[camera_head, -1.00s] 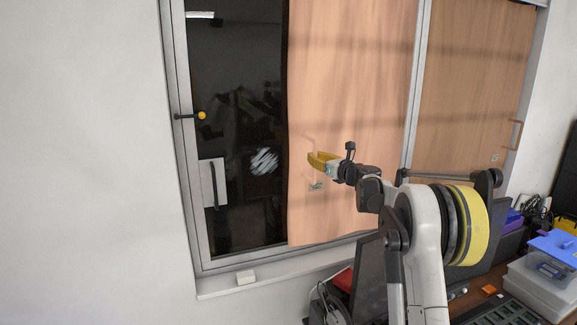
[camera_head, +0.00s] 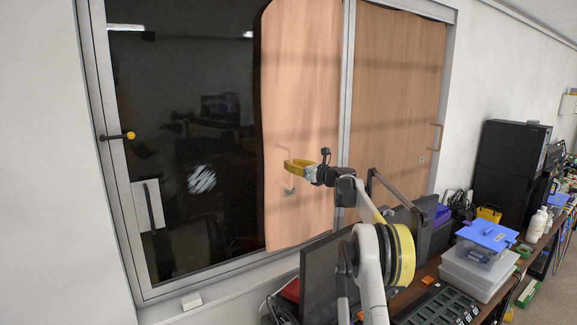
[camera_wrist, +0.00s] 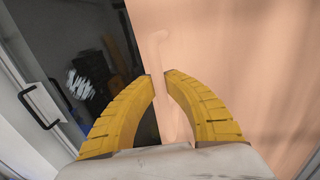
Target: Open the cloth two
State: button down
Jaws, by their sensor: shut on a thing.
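The window has two tan cloth panels. The left panel (camera_head: 305,100) hangs over the part left of the middle post, and the right panel (camera_head: 395,90) covers the right part. My gripper (camera_head: 290,166) has yellow fingers and is at the pale handle (camera_head: 281,180) on the left panel. In the wrist view the fingers (camera_wrist: 159,78) close around the lower part of this upright handle (camera_wrist: 158,48), just right of the panel's left edge. Their tips partly hide it. The right panel has its own handle (camera_head: 436,136) near its right side.
Dark bare glass (camera_head: 180,80) fills the window's left part, with a yellow-tipped latch (camera_head: 130,135) on the frame. Below my arm, a desk carries a monitor (camera_head: 325,270), stacked clear boxes (camera_head: 475,270) and a blue lid (camera_head: 487,234). A black cabinet (camera_head: 508,165) stands at right.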

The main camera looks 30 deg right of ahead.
jog(key=c, duration=1.4)
grip_release()
jog(key=shift+s, duration=0.1)
jog(key=s, duration=0.4)
jog(key=s+d, duration=0.1)
jog(key=s, duration=0.2)
jog(key=s+d, duration=0.1)
jog(key=s, duration=0.3)
jog(key=shift+s+d, duration=0.15)
jog(key=shift+s, duration=0.15)
